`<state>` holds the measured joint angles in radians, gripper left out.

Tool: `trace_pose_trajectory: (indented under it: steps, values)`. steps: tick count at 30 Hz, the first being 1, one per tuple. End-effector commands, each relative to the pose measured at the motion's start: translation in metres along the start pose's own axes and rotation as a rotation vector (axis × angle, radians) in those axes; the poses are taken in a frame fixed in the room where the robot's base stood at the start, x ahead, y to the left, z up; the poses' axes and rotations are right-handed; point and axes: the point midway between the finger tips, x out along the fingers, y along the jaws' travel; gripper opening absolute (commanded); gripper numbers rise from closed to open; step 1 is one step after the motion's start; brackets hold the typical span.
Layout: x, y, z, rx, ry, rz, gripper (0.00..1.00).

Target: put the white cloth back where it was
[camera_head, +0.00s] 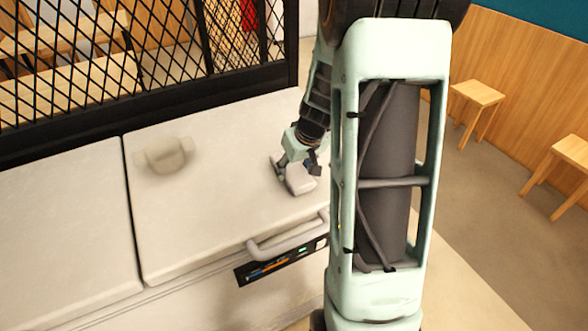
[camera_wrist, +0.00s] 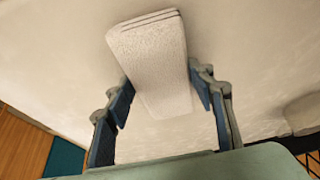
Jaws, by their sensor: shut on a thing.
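The white cloth (camera_head: 301,183) is a folded, textured block over the white freezer lid, near its right side. It also shows in the wrist view (camera_wrist: 150,55), reaching out past my fingertips. My gripper (camera_head: 296,168) is above the lid, with a finger on each side of the cloth. In the wrist view my gripper (camera_wrist: 162,88) is shut on the near part of the cloth. I cannot tell whether the cloth touches the lid.
The white lid (camera_head: 220,215) is mostly clear around the cloth. A beige lid grip (camera_head: 167,155) is to the left. A pale bar handle (camera_head: 285,238) is at the front edge. A black mesh partition (camera_head: 200,95) stands behind. Wooden stools (camera_head: 477,93) are at the right.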

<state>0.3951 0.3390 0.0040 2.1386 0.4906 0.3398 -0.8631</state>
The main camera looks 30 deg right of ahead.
Motion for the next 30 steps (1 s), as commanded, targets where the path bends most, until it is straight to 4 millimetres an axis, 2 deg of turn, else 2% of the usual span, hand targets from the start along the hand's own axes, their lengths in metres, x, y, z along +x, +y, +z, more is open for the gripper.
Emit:
trace_pose_trajectory:
  steps: [5,6,10,23,30]
  values:
    - [0.004,0.0,0.001,0.0,0.0,0.0,0.23]
    - [0.003,0.0,0.001,0.0,0.0,0.0,0.52]
    - [0.002,0.0,0.001,0.0,0.0,0.0,0.66]
    - [-0.004,0.0,-0.001,0.0,0.001,0.0,0.67]
    - [-0.043,0.0,-0.002,-0.001,0.004,0.002,0.67]
